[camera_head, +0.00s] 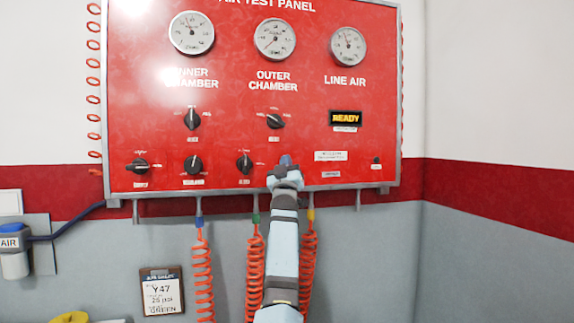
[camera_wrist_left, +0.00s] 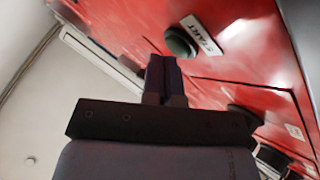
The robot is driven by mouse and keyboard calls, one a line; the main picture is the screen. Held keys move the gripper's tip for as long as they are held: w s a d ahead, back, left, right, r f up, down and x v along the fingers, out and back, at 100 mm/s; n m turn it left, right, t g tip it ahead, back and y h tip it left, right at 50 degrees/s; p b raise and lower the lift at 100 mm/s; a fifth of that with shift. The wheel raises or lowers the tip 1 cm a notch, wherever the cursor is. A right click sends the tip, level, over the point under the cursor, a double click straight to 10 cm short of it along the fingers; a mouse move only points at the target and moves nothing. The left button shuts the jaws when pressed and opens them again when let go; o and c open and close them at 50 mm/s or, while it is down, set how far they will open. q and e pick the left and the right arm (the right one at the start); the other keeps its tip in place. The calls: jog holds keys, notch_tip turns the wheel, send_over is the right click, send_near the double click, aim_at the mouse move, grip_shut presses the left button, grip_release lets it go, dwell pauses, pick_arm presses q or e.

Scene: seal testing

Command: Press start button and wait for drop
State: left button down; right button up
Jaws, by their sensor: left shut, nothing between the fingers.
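The red air test panel (camera_head: 225,110) is on the wall and its display (camera_head: 345,118) reads READY. My left gripper (camera_head: 286,162) is shut and empty, pointing at the lower edge of the panel, right of the middle. In the left wrist view the shut fingers (camera_wrist_left: 164,65) are just below a round dark green button (camera_wrist_left: 180,41) with a START label (camera_wrist_left: 201,36) beside it. I cannot tell whether the fingertips touch the panel. The button is hidden behind my gripper in the head view. My right gripper is not in view.
Several black knobs (camera_head: 193,164) line the lower panel, and three gauges (camera_head: 275,39) sit above. Orange coiled hoses (camera_head: 203,275) hang below, next to my left arm. A small clipboard sign (camera_head: 161,291) is on the wall. The wall at right is clear.

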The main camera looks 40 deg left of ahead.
pick_arm(q)
jog(key=shift+w+a, duration=0.1)
jog(key=shift+a, duration=0.05)
dwell(0.3)
jog(key=shift+s+d, duration=0.3)
jog(key=shift+d, duration=0.05)
jog(key=s+d, duration=0.4)
jog(key=shift+d, duration=0.3)
dwell(0.8)
